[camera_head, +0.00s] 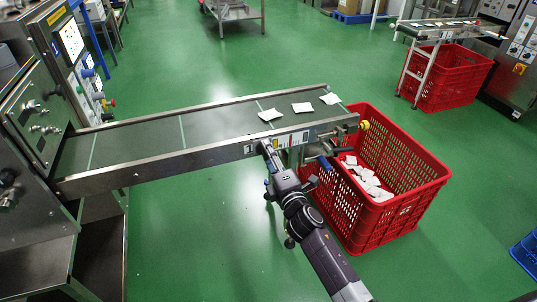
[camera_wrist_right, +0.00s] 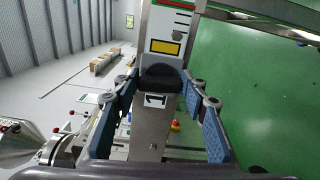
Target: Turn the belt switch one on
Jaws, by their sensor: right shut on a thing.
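Belt switch one is a black knob (camera_wrist_right: 160,78) on the grey side panel of the conveyor, with a label "1" (camera_wrist_right: 155,100) beside it in the right wrist view. My right gripper (camera_wrist_right: 160,86) has its blue-padded fingers on either side of the knob and is shut on it. In the head view my right gripper (camera_head: 268,153) reaches the near side rail of the conveyor (camera_head: 160,168) and hides the knob. The "1" label (camera_head: 249,149) shows just left of it. My left gripper is not in view.
Several white teabags (camera_head: 302,107) lie on the belt. A red crate (camera_head: 385,213) with teabags in it stands under the belt's right end, close to my right arm. A yellow and red button (camera_head: 364,125) sits at that end. Green floor is open in front.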

